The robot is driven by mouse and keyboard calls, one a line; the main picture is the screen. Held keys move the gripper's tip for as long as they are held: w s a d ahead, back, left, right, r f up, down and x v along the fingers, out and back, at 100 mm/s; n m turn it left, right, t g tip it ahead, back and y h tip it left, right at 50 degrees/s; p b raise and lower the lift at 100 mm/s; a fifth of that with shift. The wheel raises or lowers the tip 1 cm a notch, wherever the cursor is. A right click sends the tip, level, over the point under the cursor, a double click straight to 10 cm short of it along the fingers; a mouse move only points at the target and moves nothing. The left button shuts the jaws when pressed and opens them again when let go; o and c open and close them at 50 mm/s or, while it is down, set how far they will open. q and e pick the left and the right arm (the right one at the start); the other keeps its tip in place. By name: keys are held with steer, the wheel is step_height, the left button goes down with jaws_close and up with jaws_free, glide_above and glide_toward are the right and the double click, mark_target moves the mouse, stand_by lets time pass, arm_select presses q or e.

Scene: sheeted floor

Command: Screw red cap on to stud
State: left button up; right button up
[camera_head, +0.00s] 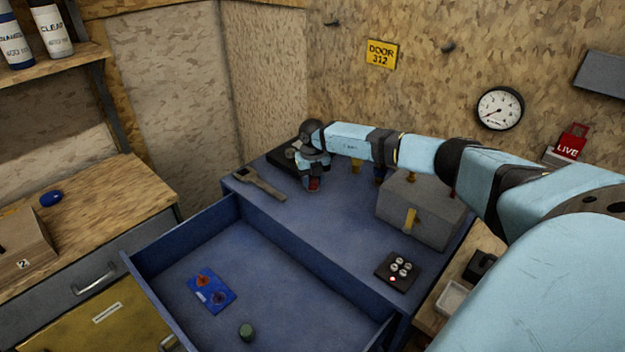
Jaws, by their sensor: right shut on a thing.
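My right arm reaches in from the right to the far part of the blue cabinet top (335,225). My right gripper (314,182) points down there and is shut on a small red thing, which looks like the red cap (314,185). The cap is low, close to the cabinet top. The stud cannot be made out; the gripper and cap may hide it. My left gripper is not in view.
A wrench-like tool (262,185) lies left of the gripper. A grey box (425,212) and black button panel (398,271) stand to the right. The open blue drawer (190,255) holds a blue card (212,290) and green cylinder (246,332).

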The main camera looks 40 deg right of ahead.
steer(key=shift+c, duration=1.2)
steer(key=shift+r, duration=0.1)
steer(key=m+p, duration=0.2)
steer(key=m, duration=0.1)
steer(key=m+p, duration=0.2)
steer(key=m, duration=0.1)
steer(key=m+p, duration=0.3)
steer(key=shift+r+m, duration=0.25)
steer(key=shift+m, duration=0.05)
steer(key=m+p, duration=0.5)
steer(key=m, duration=0.2)
steer(key=shift+f+m, duration=0.3)
steer(key=shift+m, duration=0.4)
steer(key=shift+f+m, duration=0.1)
steer(key=shift+m, duration=0.7)
steer(key=o, duration=1.1)
steer(key=shift+c, duration=0.8)
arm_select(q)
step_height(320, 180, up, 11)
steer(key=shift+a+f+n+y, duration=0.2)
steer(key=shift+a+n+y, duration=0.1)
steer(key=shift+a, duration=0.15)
